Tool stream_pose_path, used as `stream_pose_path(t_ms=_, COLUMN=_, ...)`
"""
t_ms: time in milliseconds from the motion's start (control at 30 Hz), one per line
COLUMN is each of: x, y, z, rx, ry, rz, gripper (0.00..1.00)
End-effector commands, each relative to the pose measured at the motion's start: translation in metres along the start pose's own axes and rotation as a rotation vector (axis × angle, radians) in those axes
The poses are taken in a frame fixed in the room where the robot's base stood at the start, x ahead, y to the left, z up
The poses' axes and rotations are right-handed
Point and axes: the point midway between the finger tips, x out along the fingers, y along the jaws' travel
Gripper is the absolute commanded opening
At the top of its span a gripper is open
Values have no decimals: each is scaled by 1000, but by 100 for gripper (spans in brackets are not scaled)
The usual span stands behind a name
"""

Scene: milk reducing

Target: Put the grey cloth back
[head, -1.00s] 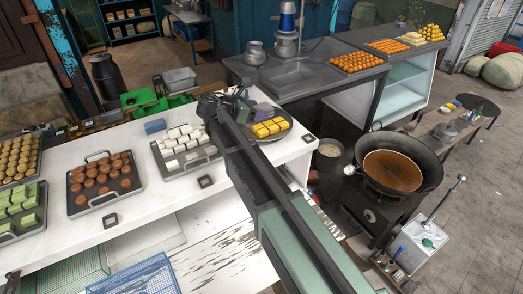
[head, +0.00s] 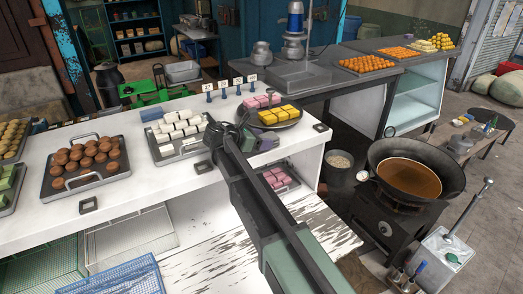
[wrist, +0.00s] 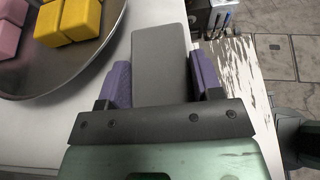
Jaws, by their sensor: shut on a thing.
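The grey cloth (wrist: 161,48) shows in the wrist view as a flat, folded, block-like grey strip. It lies between the two purple finger pads of my gripper (wrist: 161,76), which is shut on it. Its far end points away from my gripper, over the white counter. In the head view my gripper (head: 252,138) is at the near side of the round metal tray (head: 291,122), close to the counter's right end. The cloth is mostly hidden there by my arm. In the wrist view the tray (wrist: 100,72) is to the left of the cloth, with its rim close by.
The tray holds yellow and pink sweets (head: 281,116). A tray of white sweets (head: 176,133) is to the left. The counter's right edge (wrist: 247,85) is close to my gripper. A wok (head: 410,172) stands beyond the counter at right.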

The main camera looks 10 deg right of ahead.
Motion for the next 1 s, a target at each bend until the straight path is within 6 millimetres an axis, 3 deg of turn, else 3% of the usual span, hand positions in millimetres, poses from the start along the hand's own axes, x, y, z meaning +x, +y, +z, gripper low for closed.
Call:
stream_pose_path(t_ms=333, x=2, y=0, z=-6, rx=0, ry=0, rz=0, gripper=36)
stream_pose_path(t_ms=367, x=2, y=0, z=-5, rx=0, ry=0, rz=0, gripper=61)
stream_pose_path(t_ms=533, x=2, y=0, z=-4, rx=0, ry=0, rz=0, gripper=85)
stream_pose_path(t_ms=833, x=0, y=0, z=1, rx=0, ry=0, rz=0, gripper=85)
stream_pose_path(t_ms=1000, x=-31, y=0, z=4, rx=-2, ry=0, rz=3, gripper=85)
